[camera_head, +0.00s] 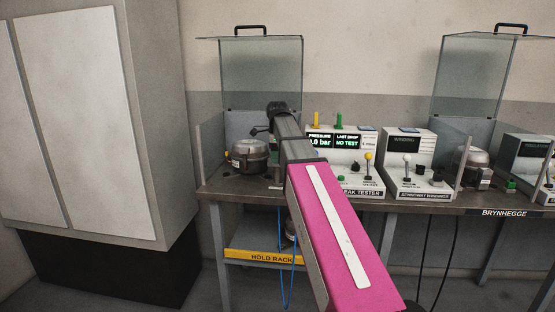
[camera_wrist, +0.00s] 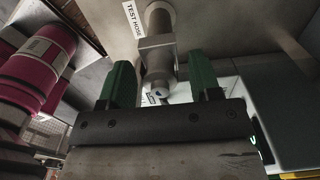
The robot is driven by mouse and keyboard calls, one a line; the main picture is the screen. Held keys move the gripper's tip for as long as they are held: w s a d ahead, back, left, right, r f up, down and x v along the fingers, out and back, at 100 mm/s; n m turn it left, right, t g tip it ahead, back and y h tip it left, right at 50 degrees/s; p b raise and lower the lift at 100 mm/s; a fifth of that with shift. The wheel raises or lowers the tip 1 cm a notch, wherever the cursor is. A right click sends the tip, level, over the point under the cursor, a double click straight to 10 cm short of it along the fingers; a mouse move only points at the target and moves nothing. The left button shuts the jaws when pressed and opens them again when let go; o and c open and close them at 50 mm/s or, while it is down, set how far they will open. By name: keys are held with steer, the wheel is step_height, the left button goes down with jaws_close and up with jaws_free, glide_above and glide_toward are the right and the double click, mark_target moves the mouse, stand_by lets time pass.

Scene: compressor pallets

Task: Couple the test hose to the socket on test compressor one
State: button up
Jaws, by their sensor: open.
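In the wrist view my gripper (camera_wrist: 158,82) is open, its two green fingers apart. A grey metal coupling with a square collar (camera_wrist: 157,55) stands between and beyond the fingers, beside a label reading TEST HOSE (camera_wrist: 133,19). Clear gaps show on both sides of it, so it is not gripped. In the head view a round metal compressor (camera_head: 249,155) sits on the bench in the left glass-sided bay, just left of my arm. Its socket cannot be made out. My arm hides the fingertips there. A blue hose (camera_head: 281,262) hangs below the bench edge.
The leak tester (camera_head: 345,160), with lit displays, stands right of my arm. Another white control box (camera_head: 408,165) and a second compressor (camera_head: 470,165) are further right. Raised clear lids (camera_head: 261,75) stand behind the bays. A yellow-edged hold rack (camera_head: 262,256) is below. A tall cabinet (camera_head: 85,120) fills the left.

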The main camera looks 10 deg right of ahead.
stand_by(0.5)
jaws_close()
steer(key=shift+r, duration=0.25)
steer(key=shift+r, duration=2.75)
steer(key=shift+a, duration=0.1)
